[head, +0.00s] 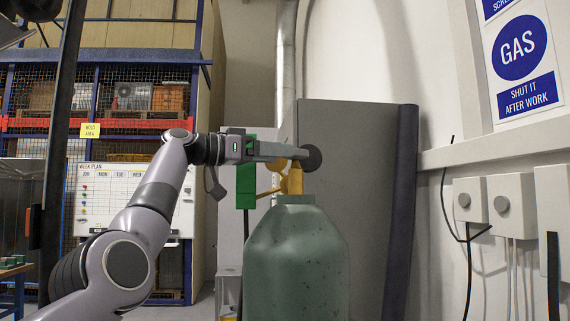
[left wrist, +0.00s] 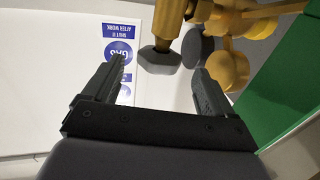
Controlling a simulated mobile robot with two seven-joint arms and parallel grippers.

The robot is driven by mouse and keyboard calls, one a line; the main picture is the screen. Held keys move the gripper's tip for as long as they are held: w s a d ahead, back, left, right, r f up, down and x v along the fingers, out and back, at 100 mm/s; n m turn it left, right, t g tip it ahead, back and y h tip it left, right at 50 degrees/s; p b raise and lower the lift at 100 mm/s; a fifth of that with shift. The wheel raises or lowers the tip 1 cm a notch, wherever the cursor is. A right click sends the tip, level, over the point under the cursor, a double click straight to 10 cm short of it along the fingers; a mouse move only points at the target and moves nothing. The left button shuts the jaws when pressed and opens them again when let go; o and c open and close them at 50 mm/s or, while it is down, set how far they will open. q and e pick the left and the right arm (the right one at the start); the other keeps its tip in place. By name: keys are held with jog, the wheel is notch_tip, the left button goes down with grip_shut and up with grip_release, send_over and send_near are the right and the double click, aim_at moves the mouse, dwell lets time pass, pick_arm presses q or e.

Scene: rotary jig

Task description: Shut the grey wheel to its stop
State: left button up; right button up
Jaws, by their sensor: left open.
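The grey wheel (head: 313,158) shows in the head view as a dark round disc at the brass valve (head: 292,182) on top of the green gas cylinder (head: 295,262). My left gripper (head: 300,155) reaches in from the left, its fingertips at the wheel in the picture. In the left wrist view a faceted grey wheel (left wrist: 160,61) on a brass stem lies between the two fingertips of my open left gripper (left wrist: 159,66). I see gaps on both sides and no clear contact. A darker grey disc (left wrist: 197,45) is beside it. My right gripper is not in view.
Brass fittings (left wrist: 228,65) crowd the right finger in the left wrist view. A green block (head: 246,185) hangs left of the valve. A grey panel (head: 350,200) stands behind the cylinder. A GAS sign (head: 520,50) is on the right wall, above switch boxes (head: 485,200).

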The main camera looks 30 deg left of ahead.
pick_arm(q)
jog(key=v, duration=0.3)
jog(key=shift+s+b, duration=0.1)
jog(key=shift+b, duration=0.3)
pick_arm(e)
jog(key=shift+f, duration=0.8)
pick_arm(q)
jog(key=shift+a, duration=0.1)
